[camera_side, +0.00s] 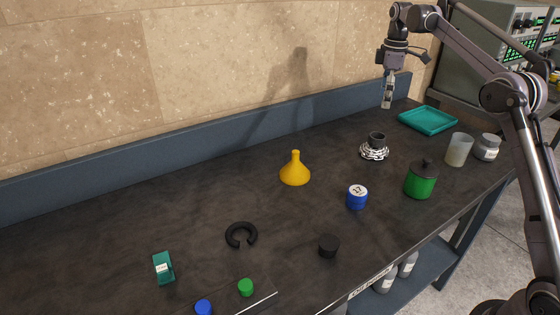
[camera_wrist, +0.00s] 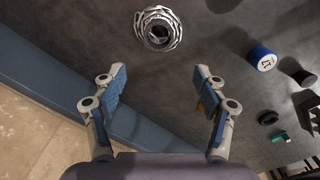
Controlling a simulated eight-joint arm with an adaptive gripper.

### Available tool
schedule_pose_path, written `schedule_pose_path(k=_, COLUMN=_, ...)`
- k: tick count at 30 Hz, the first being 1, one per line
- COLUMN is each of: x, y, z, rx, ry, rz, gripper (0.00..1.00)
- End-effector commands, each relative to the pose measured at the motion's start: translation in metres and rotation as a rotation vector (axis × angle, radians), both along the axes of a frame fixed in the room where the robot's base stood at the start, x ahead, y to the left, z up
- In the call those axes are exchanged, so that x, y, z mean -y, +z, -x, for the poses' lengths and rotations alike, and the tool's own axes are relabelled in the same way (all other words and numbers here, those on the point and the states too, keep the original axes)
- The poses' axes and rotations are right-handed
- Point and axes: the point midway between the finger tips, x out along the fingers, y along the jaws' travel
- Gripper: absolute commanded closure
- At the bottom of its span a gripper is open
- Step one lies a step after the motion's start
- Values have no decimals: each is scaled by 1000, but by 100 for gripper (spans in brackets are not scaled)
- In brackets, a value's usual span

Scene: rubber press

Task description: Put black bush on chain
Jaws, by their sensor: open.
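A silvery coiled chain (camera_side: 374,155) lies in a heap on the dark bench, right of the yellow funnel. A dark, hollow bush (camera_side: 377,139) stands upright on top of it. In the wrist view the chain (camera_wrist: 146,18) is near the top, with the round bush (camera_wrist: 158,34) inside its outline. My gripper (camera_side: 387,104) hangs well above the bench, behind and above the chain, pointing down. In the wrist view my gripper (camera_wrist: 160,76) has its two fingers wide apart with nothing between them, and the chain and bush lie beyond the tips.
A yellow funnel (camera_side: 295,172), blue jar (camera_side: 357,198), green jar (camera_side: 420,182), black cylinder (camera_side: 328,247) and black open ring (camera_side: 241,234) stand around the bench. A teal tray (camera_side: 428,119), clear beaker (camera_side: 458,150) and grey jar (camera_side: 487,148) are at right. The back ledge (camera_side: 200,143) borders the bench.

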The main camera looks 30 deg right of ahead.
Motion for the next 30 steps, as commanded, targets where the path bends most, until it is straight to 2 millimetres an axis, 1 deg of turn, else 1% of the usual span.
schedule_pose_path(k=5, x=-32, y=22, z=10, rx=58, ry=-71, rz=17, gripper=28)
schedule_pose_path(k=8, x=-55, y=33, z=22, rx=105, ry=-130, rz=24, gripper=28)
schedule_pose_path(k=11, x=-78, y=41, z=37, rx=153, ry=-190, rz=26, gripper=28)
schedule_pose_path(k=15, x=-108, y=46, z=64, rx=222, ry=-272, rz=19, gripper=28)
schedule_pose_path(k=19, x=-135, y=43, z=92, rx=285, ry=-347, rz=3, gripper=28)
schedule_pose_path(k=23, x=-160, y=34, z=124, rx=347, ry=-421, rz=-23, gripper=28)
schedule_pose_path(k=26, x=-177, y=23, z=150, rx=393, ry=-478, rz=-49, gripper=28)
schedule_pose_path(k=30, x=-198, y=1, z=187, rx=454, ry=-557, rz=-96, gripper=28)
